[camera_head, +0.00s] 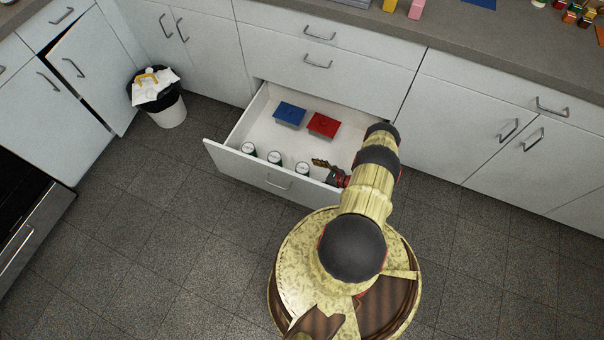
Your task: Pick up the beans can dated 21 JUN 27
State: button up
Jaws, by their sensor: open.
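Three cans stand in a row inside the open drawer (228,160), along its front wall: a left can (248,149), a middle can (274,157) and a right can (302,168). Each has a pale top and a dark side. Any dates on them are too small to read, so I cannot tell which is dated 21 JUN 27. My gripper (318,163) is open, just right of the right can, near the front right corner of the drawer. My arm hides that corner.
A blue box (289,114) and a red box (323,125) lie at the back of the drawer. A bin (167,112) stands on the floor to the left. The counter (480,72) runs above the drawer. The floor in front is clear.

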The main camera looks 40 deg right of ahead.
aim_at(306, 169)
jog(key=b+x, duration=0.2)
jog(key=x, duration=0.2)
jog(key=shift+w+a+f, duration=0.1)
jog(key=shift+w+f, duration=0.05)
jog(key=shift+w, duration=0.4)
jog(key=c, duration=0.4)
jog(key=c, duration=1.3)
